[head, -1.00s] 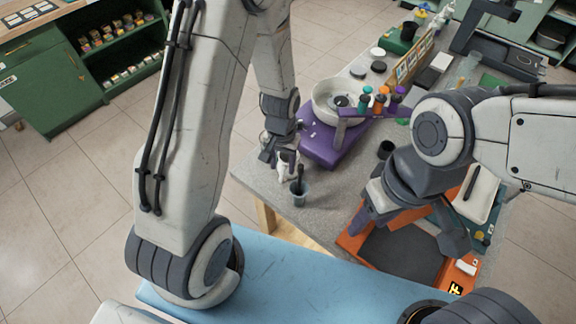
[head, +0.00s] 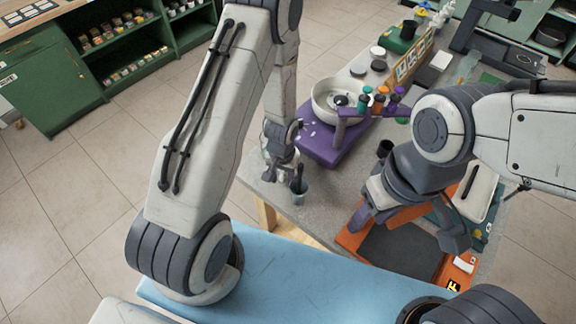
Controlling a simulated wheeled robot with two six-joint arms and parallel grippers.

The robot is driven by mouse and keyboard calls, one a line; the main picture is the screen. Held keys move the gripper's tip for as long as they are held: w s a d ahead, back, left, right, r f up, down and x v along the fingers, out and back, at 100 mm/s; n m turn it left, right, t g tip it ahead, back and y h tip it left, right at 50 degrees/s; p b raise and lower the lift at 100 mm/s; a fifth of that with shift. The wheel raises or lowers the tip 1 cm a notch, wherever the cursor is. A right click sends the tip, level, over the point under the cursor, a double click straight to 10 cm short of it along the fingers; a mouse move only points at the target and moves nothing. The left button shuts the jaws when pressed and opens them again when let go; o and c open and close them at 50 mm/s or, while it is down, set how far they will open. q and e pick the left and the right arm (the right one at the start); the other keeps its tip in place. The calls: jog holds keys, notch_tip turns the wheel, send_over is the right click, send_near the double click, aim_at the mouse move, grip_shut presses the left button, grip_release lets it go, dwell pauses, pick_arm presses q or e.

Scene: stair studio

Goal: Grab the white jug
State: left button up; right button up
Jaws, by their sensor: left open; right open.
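A small white shape, apparently the white jug (head: 285,160), shows at my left gripper (head: 284,176) near the table's left corner. The gripper hides most of it. My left gripper points down and is open; I cannot tell whether its fingers touch the jug. My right gripper (head: 410,224) is open and empty above the orange-framed tray at the table's front.
A purple scale-like stand (head: 318,146) with a pale bowl (head: 326,108) and a rack of coloured-handled tools stands behind the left gripper. A black cup (head: 385,148) is to the right. The orange tray (head: 350,238) and blue padded surface (head: 275,268) lie in front.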

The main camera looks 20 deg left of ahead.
pick_arm(q)
grip_shut()
dwell(1.3)
